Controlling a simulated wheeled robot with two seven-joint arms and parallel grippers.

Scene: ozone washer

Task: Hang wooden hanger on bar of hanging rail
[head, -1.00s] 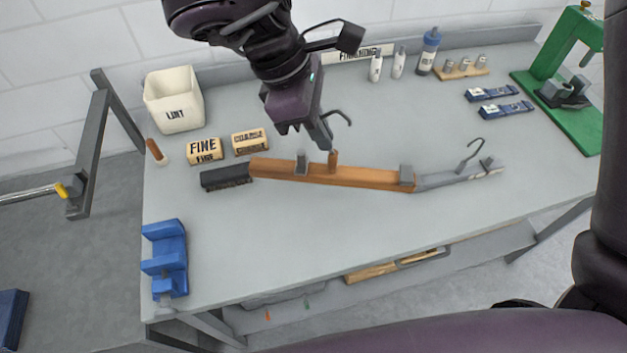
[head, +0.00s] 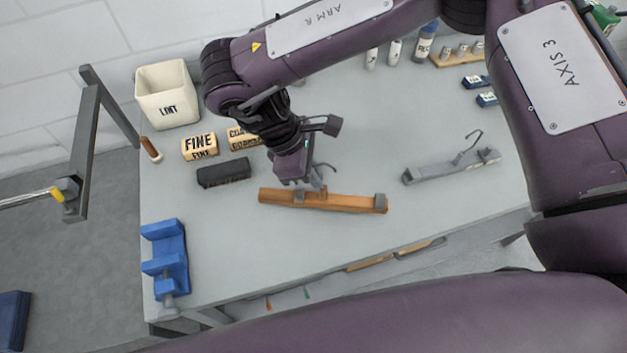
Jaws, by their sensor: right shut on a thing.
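The wooden hanger (head: 340,202) is an orange-brown bar with grey clips and a dark hook. It is over the middle of the grey table, and I cannot tell whether it touches the top. My right gripper (head: 305,184) is shut on it near the foot of its hook and partly hides that part. The hanging rail (head: 88,130) stands at the left, beyond the table's edge. It has a dark grey frame and a silver bar (head: 22,198) with a yellow part, running out of the left side of the picture. My left gripper is not in view.
A grey hanger (head: 450,165) lies to the right. A black brush (head: 223,172), FINE block (head: 199,146), wooden-handled tool (head: 151,149) and LINT bin (head: 168,95) stand at the left back. A blue fixture (head: 166,258) sits at the front left corner. The front middle is clear.

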